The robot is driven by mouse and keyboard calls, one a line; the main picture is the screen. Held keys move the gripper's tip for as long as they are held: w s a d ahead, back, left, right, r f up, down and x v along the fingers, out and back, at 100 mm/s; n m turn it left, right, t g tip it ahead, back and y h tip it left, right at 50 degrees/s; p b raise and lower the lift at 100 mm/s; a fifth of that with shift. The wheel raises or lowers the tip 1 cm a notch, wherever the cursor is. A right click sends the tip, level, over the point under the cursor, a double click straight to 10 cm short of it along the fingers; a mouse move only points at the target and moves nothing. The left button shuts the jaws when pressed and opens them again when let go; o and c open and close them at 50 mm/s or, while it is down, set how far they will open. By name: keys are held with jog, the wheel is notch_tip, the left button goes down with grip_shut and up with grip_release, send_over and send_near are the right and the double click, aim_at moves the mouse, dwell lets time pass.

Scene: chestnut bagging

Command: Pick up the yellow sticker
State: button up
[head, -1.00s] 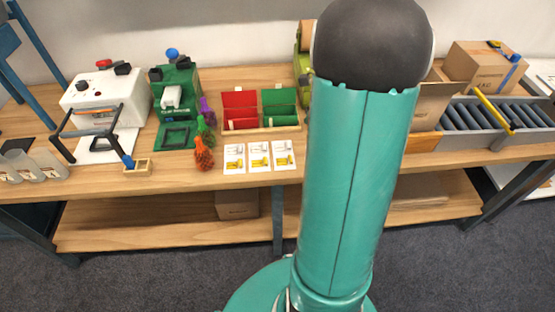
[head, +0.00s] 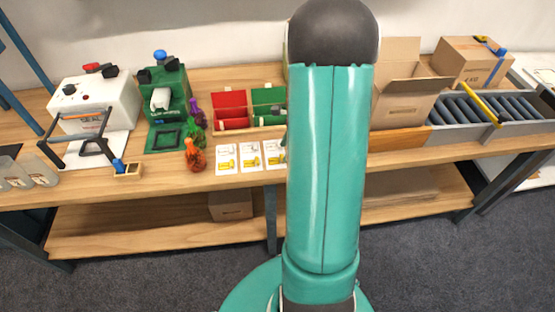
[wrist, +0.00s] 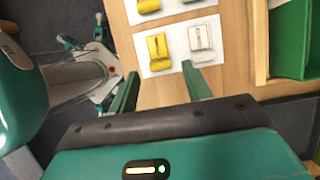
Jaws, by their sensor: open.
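A white card (wrist: 177,66) lies flat on the wooden table in the wrist view. It carries a yellow sticker (wrist: 157,48) on its left and a pale outlined figure (wrist: 201,40) on its right. My gripper (wrist: 161,84) is open and empty, its two green fingers apart near the card's lower edge. Whether the fingertips touch the card is unclear. My arm hides my gripper there.
Behind the cards stand a red bin (head: 231,110) and a green bin (head: 268,104). Orange (head: 195,156) and green net bags sit to their left, near a green machine (head: 166,100). An open cardboard box (head: 402,103) and a roller conveyor (head: 480,112) stand at the right.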

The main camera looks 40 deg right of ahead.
aim_at(276, 159)
jog(key=shift+x, duration=1.4)
jog(key=c, duration=1.1)
grip_shut()
jog(key=shift+r, duration=0.1)
